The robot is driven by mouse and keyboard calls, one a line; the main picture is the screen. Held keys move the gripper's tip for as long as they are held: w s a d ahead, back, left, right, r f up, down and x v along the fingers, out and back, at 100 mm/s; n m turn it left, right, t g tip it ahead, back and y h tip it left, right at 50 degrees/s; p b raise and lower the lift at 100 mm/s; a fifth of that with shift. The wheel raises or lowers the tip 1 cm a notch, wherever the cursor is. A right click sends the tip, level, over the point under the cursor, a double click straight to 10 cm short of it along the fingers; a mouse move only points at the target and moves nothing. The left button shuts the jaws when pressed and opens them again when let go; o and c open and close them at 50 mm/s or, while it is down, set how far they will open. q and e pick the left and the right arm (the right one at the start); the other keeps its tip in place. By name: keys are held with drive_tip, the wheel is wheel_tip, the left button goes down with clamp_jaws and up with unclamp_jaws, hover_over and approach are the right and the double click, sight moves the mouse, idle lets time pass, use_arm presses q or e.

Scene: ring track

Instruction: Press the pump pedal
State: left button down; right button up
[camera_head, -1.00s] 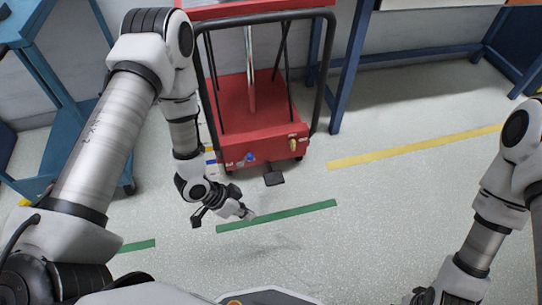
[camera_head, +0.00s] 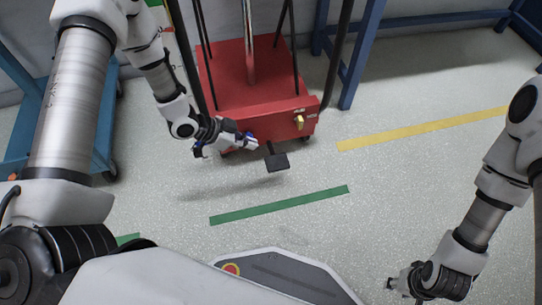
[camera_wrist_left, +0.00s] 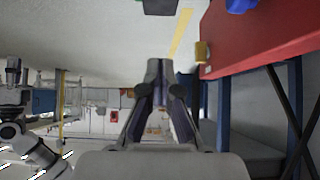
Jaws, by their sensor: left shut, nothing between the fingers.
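The dark pump pedal (camera_head: 277,162) sticks out low from the front of the red pump cart (camera_head: 232,90). A dark piece at the top edge of the left wrist view (camera_wrist_left: 160,6) looks like the pedal, cut off by the frame. My left gripper (camera_head: 252,144) is shut and empty, in front of the cart's front face. Its tips appear just left of and above the pedal in the head view, with no clear contact. The shut fingers also show in the left wrist view (camera_wrist_left: 158,68). My right gripper (camera_head: 391,285) is at the lower right, far from the pedal; its opening is unclear.
A yellow knob (camera_head: 299,122) is on the cart's front, and a blue knob (camera_wrist_left: 240,5) shows in the wrist view. A blue trolley (camera_head: 100,130) stands left and a blue bench frame (camera_head: 358,60) right. Green tape (camera_head: 280,205) and yellow tape (camera_head: 420,128) mark the clear floor.

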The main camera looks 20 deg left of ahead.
use_arm(q)
drive_tip(key=b, duration=0.6)
hover_over(280, 162)
drive_tip(key=a, duration=0.2)
drive_tip(key=f, duration=0.8)
drive_tip(key=shift+s+d, duration=0.1)
drive_tip(key=shift+s, duration=0.3)
wheel_tip(280, 162, down, 3)
drive_tip(key=shift+f+b, duration=0.1)
drive_tip(key=shift+b, duration=1.1)
drive_tip(key=shift+s, duration=0.1)
drive_tip(key=shift+s+f, duration=0.2)
drive_tip(key=shift+f, duration=0.05)
wheel_tip(280, 162, down, 6)
drive_tip(key=s+d+m+t+y+p, duration=0.1)
drive_tip(key=s+t, duration=0.1)
drive_tip(key=shift+m+t, duration=0.3)
drive_tip(key=shift+r, duration=0.1)
